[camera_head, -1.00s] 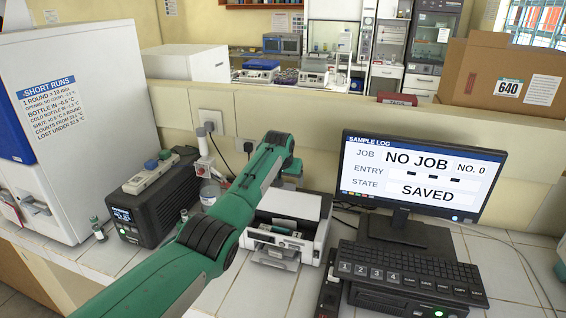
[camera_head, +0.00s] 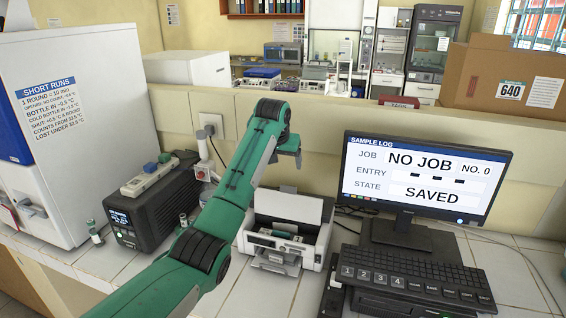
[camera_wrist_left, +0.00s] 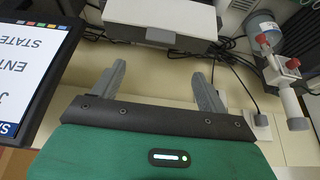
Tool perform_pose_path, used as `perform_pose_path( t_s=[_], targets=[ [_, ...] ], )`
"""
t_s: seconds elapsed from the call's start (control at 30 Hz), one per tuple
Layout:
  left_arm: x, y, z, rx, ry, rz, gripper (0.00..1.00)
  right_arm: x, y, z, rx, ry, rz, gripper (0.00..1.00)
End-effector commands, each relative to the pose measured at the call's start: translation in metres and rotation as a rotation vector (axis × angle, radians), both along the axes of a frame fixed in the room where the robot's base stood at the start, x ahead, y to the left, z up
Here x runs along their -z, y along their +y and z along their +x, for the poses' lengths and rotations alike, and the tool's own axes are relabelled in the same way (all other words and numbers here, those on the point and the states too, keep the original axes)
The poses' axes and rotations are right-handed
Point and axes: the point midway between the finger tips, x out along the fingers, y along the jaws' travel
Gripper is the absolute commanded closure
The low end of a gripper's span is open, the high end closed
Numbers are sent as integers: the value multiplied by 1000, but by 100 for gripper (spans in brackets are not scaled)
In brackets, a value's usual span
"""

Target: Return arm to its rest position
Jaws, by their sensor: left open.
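My left arm (camera_head: 225,195) is green and comes in from the lower left in the head view. It reaches up over the bench, with its wrist bent above the white printer. My left gripper (camera_wrist_left: 158,84) shows in the left wrist view with its two grey fingers apart and nothing between them. My right gripper is not in either view.
The white printer (camera_head: 320,212) stands below the wrist. A monitor (camera_head: 425,178) and keyboard (camera_head: 412,270) are to the right. A black box (camera_head: 150,208) and small vials (camera_head: 95,232) are to the left. A partition (camera_head: 400,122) runs behind the bench.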

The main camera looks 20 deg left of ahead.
Motion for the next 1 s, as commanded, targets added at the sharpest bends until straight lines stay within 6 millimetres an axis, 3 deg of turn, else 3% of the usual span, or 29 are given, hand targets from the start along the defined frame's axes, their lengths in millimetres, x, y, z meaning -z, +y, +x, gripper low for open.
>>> perform_pose_path(
  t_s=[0.23, 0.37, 0.67, 1.0],
  targets=[
    [2, 0, -1, 1, 1, 0, 24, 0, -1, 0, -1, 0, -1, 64],
    [26, -1, -8, 7, 8, 4, 24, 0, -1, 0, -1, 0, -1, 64],
    [139, -5, -68, 40, 35, 18, 24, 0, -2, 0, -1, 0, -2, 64],
    [245, -7, -174, 73, 62, 29, 24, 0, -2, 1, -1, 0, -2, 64]
  ],
)
